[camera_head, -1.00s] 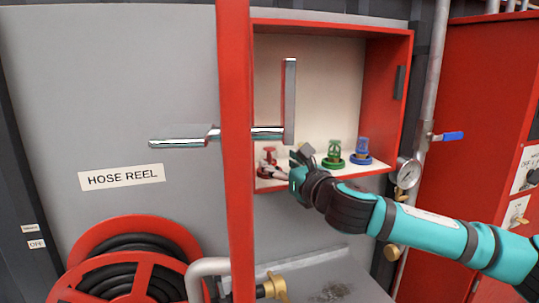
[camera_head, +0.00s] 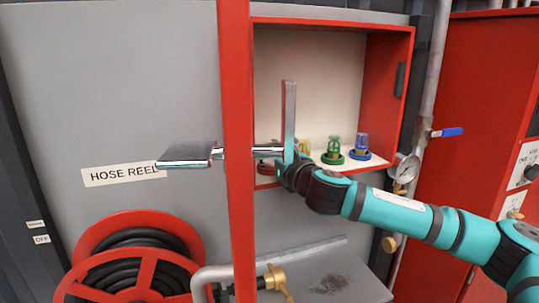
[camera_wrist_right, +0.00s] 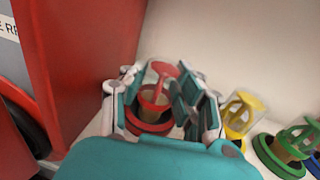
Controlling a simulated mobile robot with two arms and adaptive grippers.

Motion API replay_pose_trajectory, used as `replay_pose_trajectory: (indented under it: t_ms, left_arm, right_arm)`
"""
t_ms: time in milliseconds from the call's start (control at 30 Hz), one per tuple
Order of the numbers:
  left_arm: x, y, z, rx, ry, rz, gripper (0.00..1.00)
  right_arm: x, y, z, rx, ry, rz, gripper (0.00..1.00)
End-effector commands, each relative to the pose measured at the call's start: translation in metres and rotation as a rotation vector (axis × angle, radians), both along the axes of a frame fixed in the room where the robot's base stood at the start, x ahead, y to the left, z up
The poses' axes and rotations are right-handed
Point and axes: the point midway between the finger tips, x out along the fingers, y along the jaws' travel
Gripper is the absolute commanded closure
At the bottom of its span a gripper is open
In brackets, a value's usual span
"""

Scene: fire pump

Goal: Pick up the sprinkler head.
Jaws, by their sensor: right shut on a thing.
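My right gripper (camera_wrist_right: 160,100) is shut on the red sprinkler head (camera_wrist_right: 162,78), its fingers on both sides of it in the wrist view. A red ring base (camera_wrist_right: 150,127) shows around the foot of the head; I cannot tell whether the head is clear of it. In the head view the right gripper reaches into the red wall cabinet at its lower left, and its fingertips are largely hidden behind a silver handle. Yellow (camera_wrist_right: 238,112), green (camera_head: 334,150) and blue (camera_head: 361,147) sprinkler heads stand to the right on the cabinet floor. My left gripper is not in view.
The red upright edge (camera_head: 237,110) with the silver handle (camera_head: 289,115) stands close left of my right gripper. The cabinet's right wall (camera_head: 392,90) bounds the other side. A gauge (camera_head: 406,168) and pipe stand right of it. The cabinet's upper space is free.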

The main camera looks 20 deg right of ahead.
Motion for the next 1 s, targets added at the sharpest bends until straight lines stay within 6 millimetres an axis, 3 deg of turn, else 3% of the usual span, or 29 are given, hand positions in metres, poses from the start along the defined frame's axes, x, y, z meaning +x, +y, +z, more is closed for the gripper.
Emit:
replay_pose_trajectory:
  t_ms: [100,467,767,1000]
  left_arm:
    - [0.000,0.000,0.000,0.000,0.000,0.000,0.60]
    - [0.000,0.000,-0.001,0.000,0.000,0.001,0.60]
    - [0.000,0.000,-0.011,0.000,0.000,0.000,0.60]
    - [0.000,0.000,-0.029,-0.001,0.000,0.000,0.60]
  right_arm:
    - [0.000,0.000,0.000,0.000,0.001,0.000,1.00]
    - [0.000,0.000,0.004,0.000,-0.002,-0.001,1.00]
    - [-0.001,0.000,0.039,0.000,-0.006,0.001,1.00]
    - [-0.056,0.006,0.038,-0.001,-0.004,0.003,1.00]
